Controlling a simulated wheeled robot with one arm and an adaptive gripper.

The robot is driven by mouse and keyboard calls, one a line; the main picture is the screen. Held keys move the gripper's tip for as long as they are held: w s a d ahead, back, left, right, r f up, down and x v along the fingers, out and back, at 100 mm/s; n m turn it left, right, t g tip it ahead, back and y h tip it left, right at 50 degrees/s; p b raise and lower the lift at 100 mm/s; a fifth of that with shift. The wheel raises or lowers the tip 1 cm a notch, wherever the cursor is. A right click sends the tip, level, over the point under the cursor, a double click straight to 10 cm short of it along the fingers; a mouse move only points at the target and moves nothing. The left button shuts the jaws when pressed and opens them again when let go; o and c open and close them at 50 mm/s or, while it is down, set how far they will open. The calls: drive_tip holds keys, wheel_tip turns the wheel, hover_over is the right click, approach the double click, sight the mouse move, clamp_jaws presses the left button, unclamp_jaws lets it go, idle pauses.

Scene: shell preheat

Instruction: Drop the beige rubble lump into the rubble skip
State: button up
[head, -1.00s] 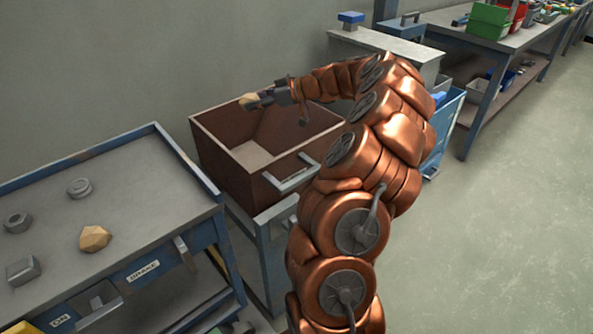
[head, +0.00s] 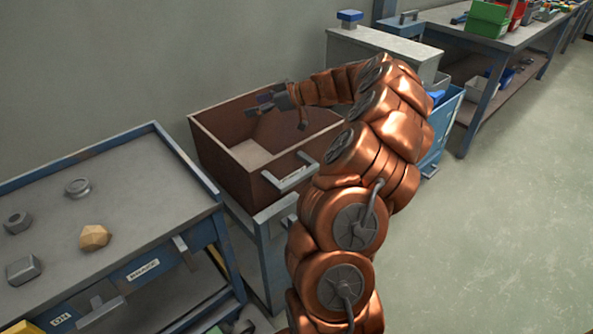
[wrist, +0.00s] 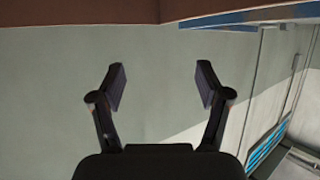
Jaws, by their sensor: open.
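The rubble skip (head: 222,160) is an open brown box with pale handles, standing on a blue-grey stand in the middle of the head view. My gripper (head: 262,104) is over the skip's far side, with its fingers apart. The wrist view also shows my gripper (wrist: 160,80) open, with nothing between the fingers. The lump that was in the gripper is not visible now; the skip's near walls hide part of its inside. A tan faceted lump (head: 95,237) lies on the workbench at left.
The workbench (head: 135,200) also holds a grey ring (head: 78,187), a grey nut (head: 17,222) and a grey block (head: 23,270). A grey cabinet (head: 385,50) stands behind my arm. Open floor (head: 500,220) lies to the right.

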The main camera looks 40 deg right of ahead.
drive_tip(key=v, duration=1.2)
drive_tip(key=shift+f, duration=0.1)
drive_tip(key=s+a+r+g+y, duration=0.15)
drive_tip(key=a+g, duration=0.45)
drive_tip(key=a, duration=2.1)
drive_tip(key=s+a+f+g+h, duration=0.1)
drive_tip(key=s+a+f+g, duration=0.35)
drive_tip(key=s+a, duration=0.55)
drive_tip(key=s+f+m+g+h, duration=0.2)
drive_tip(key=s+f+m+h, duration=0.15)
drive_tip(key=s, duration=0.65)
drive_tip(key=s+f+m+g+h, duration=0.2)
drive_tip(key=s+f+m+h, duration=0.15)
drive_tip(key=s, duration=0.75)
wheel_tip(320, 180, up, 22)
drive_tip(key=n+t+p, duration=0.1)
drive_tip(key=p, duration=2)
drive_tip(key=shift+f, duration=0.2)
